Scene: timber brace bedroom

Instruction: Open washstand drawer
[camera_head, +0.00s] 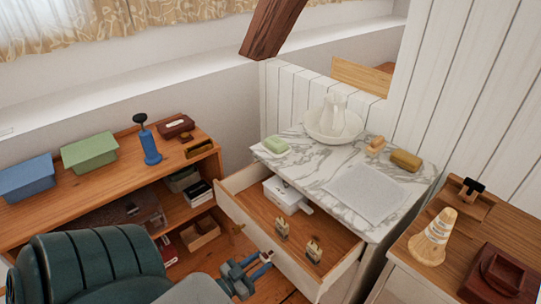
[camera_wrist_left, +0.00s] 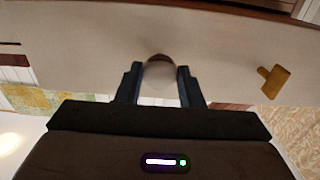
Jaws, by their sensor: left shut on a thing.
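The washstand (camera_head: 283,162) has a grey-veined marble top and stands right of centre. Its drawer (camera_head: 262,238) is pulled well out, with its wooden inside showing. A white box and two small pale items lie in it. My left gripper (camera_head: 262,266) is at the outer side of the drawer front. In the left wrist view, its two dark fingers (camera_wrist_left: 158,88) are shut on a rounded knob (camera_wrist_left: 160,72) on the pale front. A brass handle (camera_wrist_left: 273,80) shows to the right there, apart from the fingers. My right gripper is in neither view.
A white jug and basin (camera_head: 334,121), soaps and a folded cloth (camera_head: 365,190) stand on the marble. A low wooden shelf (camera_head: 95,188) with boxes is at left. A side cabinet (camera_head: 408,264) with a striped cone is close at right.

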